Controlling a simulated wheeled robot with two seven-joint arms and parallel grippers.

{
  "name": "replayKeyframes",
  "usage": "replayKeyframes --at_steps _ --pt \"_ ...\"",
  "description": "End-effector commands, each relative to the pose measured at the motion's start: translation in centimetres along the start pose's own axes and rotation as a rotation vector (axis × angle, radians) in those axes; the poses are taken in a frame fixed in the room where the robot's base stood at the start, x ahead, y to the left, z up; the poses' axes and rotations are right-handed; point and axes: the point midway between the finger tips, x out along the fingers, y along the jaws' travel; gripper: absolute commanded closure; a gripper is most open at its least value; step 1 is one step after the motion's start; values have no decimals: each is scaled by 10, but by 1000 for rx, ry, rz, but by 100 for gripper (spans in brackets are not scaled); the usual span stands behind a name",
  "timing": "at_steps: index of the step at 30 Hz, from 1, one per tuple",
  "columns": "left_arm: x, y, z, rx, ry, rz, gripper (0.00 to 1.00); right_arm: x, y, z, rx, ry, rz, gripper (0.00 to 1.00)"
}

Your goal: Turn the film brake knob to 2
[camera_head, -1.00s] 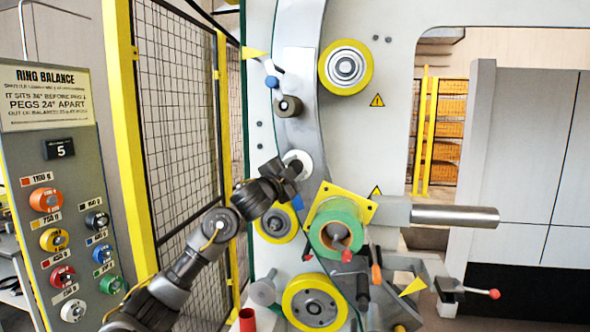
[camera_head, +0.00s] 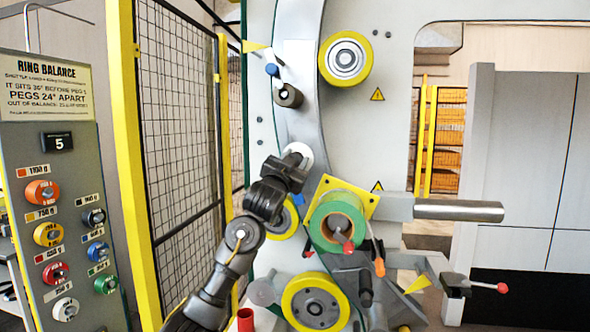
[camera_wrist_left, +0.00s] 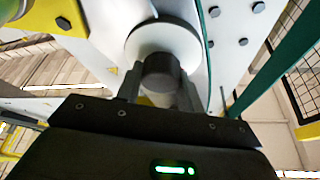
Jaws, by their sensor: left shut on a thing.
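The film brake knob is a dark round knob (camera_wrist_left: 162,72) in front of a white round dial (camera_wrist_left: 165,38) in the left wrist view. In the head view the white dial (camera_head: 299,151) shows on the grey curved ring, partly behind my left gripper (camera_head: 297,163). My left gripper also shows in the left wrist view (camera_wrist_left: 160,88), its two fingers shut on the knob from both sides. No numbers can be read on the dial, so the knob's setting cannot be told. My right gripper is not in view.
A green roll (camera_head: 337,222) on a yellow plate sits just right of my left gripper. Yellow rollers (camera_head: 345,62) are above and below (camera_head: 315,303). A mesh fence (camera_head: 175,110) and a ring balance panel (camera_head: 50,180) stand on the left.

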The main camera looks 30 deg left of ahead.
Motion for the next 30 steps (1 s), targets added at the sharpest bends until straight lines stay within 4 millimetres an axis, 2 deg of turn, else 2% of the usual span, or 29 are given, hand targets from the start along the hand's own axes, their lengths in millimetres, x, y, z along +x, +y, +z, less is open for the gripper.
replayKeyframes --at_steps 3,12,29,30 --pt "-1 1 2 -70 0 -28 85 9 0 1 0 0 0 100" --pt "0 0 1 -179 0 -74 85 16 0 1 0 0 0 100" --pt "0 -1 0 -203 0 -85 85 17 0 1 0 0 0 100" --pt "0 -1 0 -203 0 -85 57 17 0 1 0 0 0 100"
